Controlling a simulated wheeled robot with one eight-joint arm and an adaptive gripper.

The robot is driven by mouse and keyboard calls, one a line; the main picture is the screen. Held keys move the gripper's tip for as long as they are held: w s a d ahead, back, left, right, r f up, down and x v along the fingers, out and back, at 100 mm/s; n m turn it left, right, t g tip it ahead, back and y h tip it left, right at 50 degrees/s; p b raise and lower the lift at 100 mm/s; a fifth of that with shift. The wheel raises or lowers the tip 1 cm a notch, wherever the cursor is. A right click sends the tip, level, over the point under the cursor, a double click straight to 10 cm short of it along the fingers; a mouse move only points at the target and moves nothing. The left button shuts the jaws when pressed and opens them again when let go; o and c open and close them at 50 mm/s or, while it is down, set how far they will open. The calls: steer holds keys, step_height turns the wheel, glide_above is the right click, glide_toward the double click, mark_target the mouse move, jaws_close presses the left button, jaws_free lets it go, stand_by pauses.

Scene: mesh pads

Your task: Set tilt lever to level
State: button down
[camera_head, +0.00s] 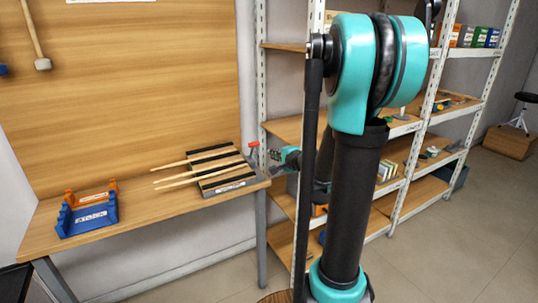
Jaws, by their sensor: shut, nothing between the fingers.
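A small red T-shaped handle (253,145), which looks like the tilt lever, stands at the right end of the wooden bench. It is beside a dark pad unit (228,185) with pale wooden strips or sticks lying across it. The lever's exact angle is too small to tell. My gripper (274,156) shows as a small dark and teal shape just right of the red handle, apart from it in the picture. It is shut and empty. My arm and column hide part of the arm behind it.
The bench (150,215) has clear wood between the pad unit and a blue holder (87,218) with an orange part behind it. A wooden back panel (120,90) rises behind. White-framed shelves (400,130) with boxes stand right of the bench, behind my arm.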

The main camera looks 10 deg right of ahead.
mark_target(255, 144)
steer(key=r+x, duration=0.1)
steer(key=x, duration=1.1)
steer(key=shift+w+a, duration=0.2)
steer(key=shift+w, duration=0.3)
steer(key=shift+r, duration=0.1)
steer(key=shift+w+a+r, duration=0.1)
steer(key=shift+w+r, duration=0.15)
steer(key=shift+w, duration=0.1)
